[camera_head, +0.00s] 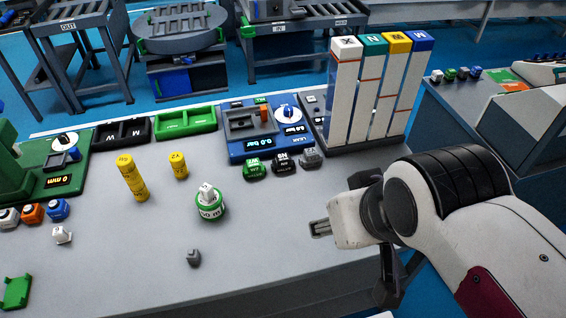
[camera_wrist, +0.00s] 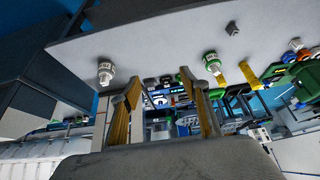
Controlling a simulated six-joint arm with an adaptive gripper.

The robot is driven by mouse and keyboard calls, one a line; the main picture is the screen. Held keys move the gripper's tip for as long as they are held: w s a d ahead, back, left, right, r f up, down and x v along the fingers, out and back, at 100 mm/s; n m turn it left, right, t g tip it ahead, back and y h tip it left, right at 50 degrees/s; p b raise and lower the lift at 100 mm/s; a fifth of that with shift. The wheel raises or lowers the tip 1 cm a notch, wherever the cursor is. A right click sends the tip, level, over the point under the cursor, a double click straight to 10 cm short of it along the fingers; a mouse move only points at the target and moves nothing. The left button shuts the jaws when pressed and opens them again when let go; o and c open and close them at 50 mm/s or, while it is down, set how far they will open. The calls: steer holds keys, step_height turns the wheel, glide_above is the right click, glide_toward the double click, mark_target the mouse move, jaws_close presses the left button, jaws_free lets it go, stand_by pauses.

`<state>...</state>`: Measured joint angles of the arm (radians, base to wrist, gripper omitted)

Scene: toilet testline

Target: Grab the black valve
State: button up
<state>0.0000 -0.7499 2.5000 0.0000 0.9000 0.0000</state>
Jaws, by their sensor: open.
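The black valve (camera_head: 283,162) stands on the grey table in front of the blue pressure station, between a green valve (camera_head: 254,168) and a grey valve (camera_head: 311,157). My gripper (camera_head: 320,228) is in front and to the right of the black valve, apart from it, pointing left in the head view. In the wrist view my gripper (camera_wrist: 158,80) has its two yellowish fingers spread, with nothing held. The small valves show beyond the fingertips there, too small to tell the black one surely.
Tall coloured-top boxes (camera_head: 345,95) stand behind right. A small grey piece (camera_head: 194,257) lies in front. A white labelled cylinder (camera_wrist: 105,72) shows in the wrist view. The table between is clear.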

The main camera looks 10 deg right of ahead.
steer(key=o, duration=0.5)
steer(key=shift+c, duration=0.2)
steer(key=w+f+g, duration=0.1)
steer(key=w+f, duration=0.6)
steer(key=w, duration=0.3)
steer(key=w+f+g, duration=0.1)
steer(key=w+f, duration=0.7)
steer(key=w, duration=0.1)
steer(key=w+f+g, duration=0.1)
steer(key=w+f, duration=0.6)
steer(key=w, duration=0.3)
steer(key=shift+w+d+f, duration=0.15)
steer(key=shift+w+d, duration=0.15)
steer(key=shift+w, duration=0.05)
steer(key=t, duration=0.2)
glide_toward(283, 163)
steer(key=x, duration=0.3)
steer(key=shift+s, duration=0.25)
